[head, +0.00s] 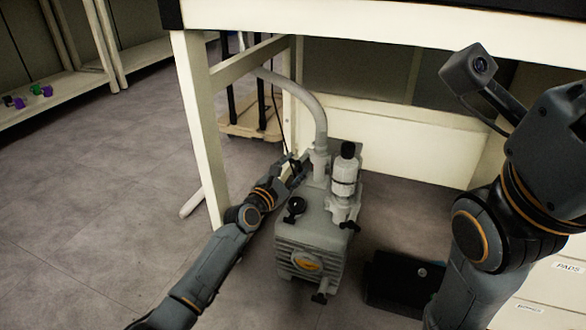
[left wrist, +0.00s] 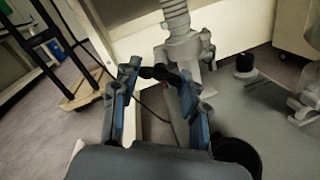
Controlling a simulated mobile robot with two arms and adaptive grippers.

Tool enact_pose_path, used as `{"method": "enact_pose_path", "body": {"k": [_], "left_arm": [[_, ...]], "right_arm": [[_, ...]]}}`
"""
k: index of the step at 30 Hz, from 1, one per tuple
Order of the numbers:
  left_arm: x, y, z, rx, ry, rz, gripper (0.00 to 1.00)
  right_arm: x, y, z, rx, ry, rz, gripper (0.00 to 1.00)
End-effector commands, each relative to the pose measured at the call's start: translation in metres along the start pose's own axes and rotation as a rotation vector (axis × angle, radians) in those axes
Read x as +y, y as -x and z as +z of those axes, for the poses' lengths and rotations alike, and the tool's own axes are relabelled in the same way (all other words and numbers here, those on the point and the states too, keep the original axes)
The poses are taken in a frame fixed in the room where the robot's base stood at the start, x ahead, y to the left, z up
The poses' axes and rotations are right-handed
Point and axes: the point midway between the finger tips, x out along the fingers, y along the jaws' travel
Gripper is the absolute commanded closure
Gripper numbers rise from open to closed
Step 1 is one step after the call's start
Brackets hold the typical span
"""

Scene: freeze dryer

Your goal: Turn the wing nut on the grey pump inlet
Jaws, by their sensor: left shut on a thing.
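The grey pump (head: 315,235) stands on the floor under the bench. A ribbed hose (head: 318,115) runs down to its inlet (head: 319,160); the inlet also shows in the left wrist view (left wrist: 187,50). A dark wing nut (left wrist: 160,73) sits beside the inlet flange. My left gripper (head: 297,168) reaches to the left side of the inlet. In the left wrist view its two fingers (left wrist: 156,78) are closed on the wing nut from both sides. My right arm is at the right of the head view; its gripper does not show.
The bench leg (head: 196,120) stands close to the left of my left arm. A black case (head: 395,280) lies right of the pump. A wheeled wooden cart (head: 245,125) stands behind. Drawers (head: 560,270) are at the right. The floor at left is clear.

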Motion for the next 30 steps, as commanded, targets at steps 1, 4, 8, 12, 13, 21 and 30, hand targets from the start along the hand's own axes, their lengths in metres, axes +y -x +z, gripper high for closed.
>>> {"method": "enact_pose_path", "body": {"k": [1, 4, 8, 12, 13, 21, 30], "left_arm": [[-0.001, 0.0, 0.0, 0.0, 0.001, -0.001, 0.87], [-0.001, 0.0, 0.0, 0.0, 0.001, -0.001, 0.87], [-0.001, 0.0, 0.0, 0.0, 0.002, -0.001, 0.48], [-0.001, 0.0, 0.0, 0.0, 0.002, -0.001, 0.32], [-0.001, 0.0, 0.0, 0.0, 0.002, -0.001, 0.32], [-0.001, 0.002, 0.0, -0.001, 0.004, 0.0, 0.32], [-0.002, 0.036, 0.0, -0.001, 0.005, 0.0, 0.32]], "right_arm": [[0.0, 0.0, 0.0, 0.0, 0.0, 0.0, 0.61], [0.0, 0.0, 0.0, 0.0, 0.0, 0.0, 0.61], [0.0, 0.0, 0.0, -0.001, 0.0, 0.0, 0.61], [0.0, 0.0, 0.0, -0.001, 0.0, 0.0, 0.61], [0.0, 0.0, 0.0, -0.001, 0.0, 0.0, 0.61], [0.001, 0.001, 0.001, -0.003, -0.001, 0.003, 0.61], [0.0, 0.0, 0.0, -0.001, -0.001, 0.001, 0.61]]}}
